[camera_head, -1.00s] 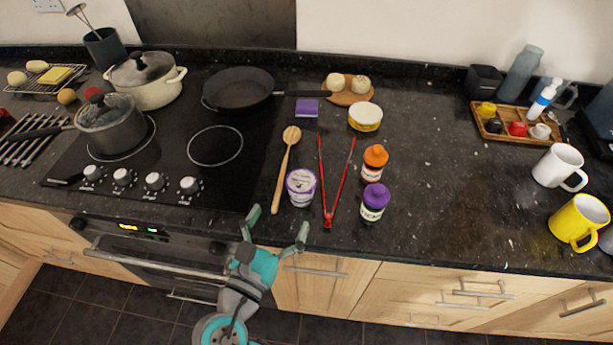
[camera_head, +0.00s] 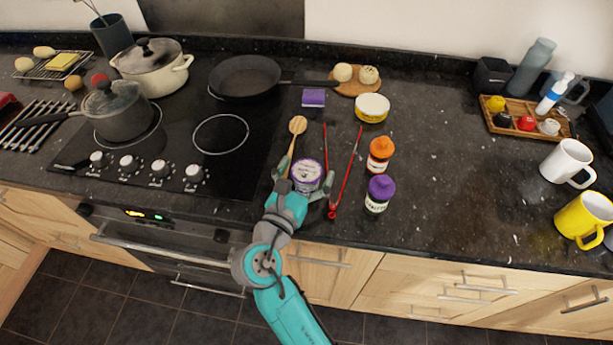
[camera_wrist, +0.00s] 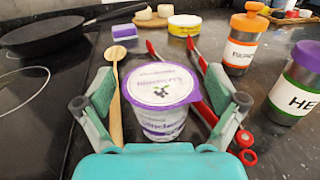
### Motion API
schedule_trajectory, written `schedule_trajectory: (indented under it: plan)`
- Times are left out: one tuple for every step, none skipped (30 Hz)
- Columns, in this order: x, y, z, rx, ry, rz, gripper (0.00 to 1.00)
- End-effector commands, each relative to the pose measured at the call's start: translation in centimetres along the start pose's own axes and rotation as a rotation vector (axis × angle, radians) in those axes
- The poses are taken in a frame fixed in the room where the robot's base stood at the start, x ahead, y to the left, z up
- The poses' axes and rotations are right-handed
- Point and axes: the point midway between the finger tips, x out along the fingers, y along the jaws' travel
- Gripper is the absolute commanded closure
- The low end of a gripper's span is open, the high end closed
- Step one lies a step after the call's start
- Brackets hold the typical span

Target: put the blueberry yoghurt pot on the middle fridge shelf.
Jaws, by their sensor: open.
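The blueberry yoghurt pot (camera_head: 306,175) stands upright on the dark granite counter, white with a purple-rimmed lid. In the wrist view the pot (camera_wrist: 160,95) is centred between my fingers, its lid lettering and berry picture facing up. My gripper (camera_head: 307,178) is open, with one finger on each side of the pot and a gap showing on both sides. In the wrist view my gripper (camera_wrist: 155,98) has its left finger near the wooden spoon and its right finger over the red tongs. No fridge or fridge shelf is in view.
A wooden spoon (camera_head: 293,140) lies left of the pot and red tongs (camera_head: 346,180) right of it. An orange-lidded jar (camera_head: 380,154) and a purple-lidded jar (camera_head: 378,196) stand further right. The hob (camera_head: 165,150) is at left. Counter between jars and mugs is clear.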

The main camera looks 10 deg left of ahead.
Motion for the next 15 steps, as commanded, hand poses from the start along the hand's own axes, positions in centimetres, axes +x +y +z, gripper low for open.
schedule_trajectory:
  plan:
    - [0.05, 0.01, 0.00, 0.000, 0.000, 0.000, 0.05]
    - [0.04, 0.01, -0.01, 0.000, 0.000, 0.000, 0.05]
    - [0.02, 0.02, -0.01, 0.000, 0.000, 0.000, 0.05]
    - [0.02, 0.01, -0.01, 0.000, 0.000, 0.000, 0.05]
    - [0.01, 0.01, -0.01, 0.000, 0.000, 0.000, 0.05]
    - [0.01, 0.01, -0.01, 0.000, 0.000, 0.000, 0.10]
    - [0.00, 0.01, -0.01, 0.000, 0.000, 0.000, 0.18]
    - [0.00, 0.01, -0.01, 0.000, 0.000, 0.000, 0.25]
    - [0.00, 0.01, -0.01, 0.000, 0.000, 0.000, 0.35]
    - [0.00, 0.01, -0.01, 0.000, 0.000, 0.000, 0.43]
    - [0.00, 0.00, -0.01, 0.000, 0.000, 0.000, 0.50]
    - [-0.01, 0.00, -0.01, 0.000, 0.000, 0.000, 0.60]
    - [-0.01, 0.00, -0.01, 0.000, 0.000, 0.000, 0.68]
    - [-0.01, 0.00, -0.01, 0.000, 0.000, 0.000, 0.72]
    - [-0.01, 0.00, 0.02, 0.000, 0.000, 0.000, 0.79]
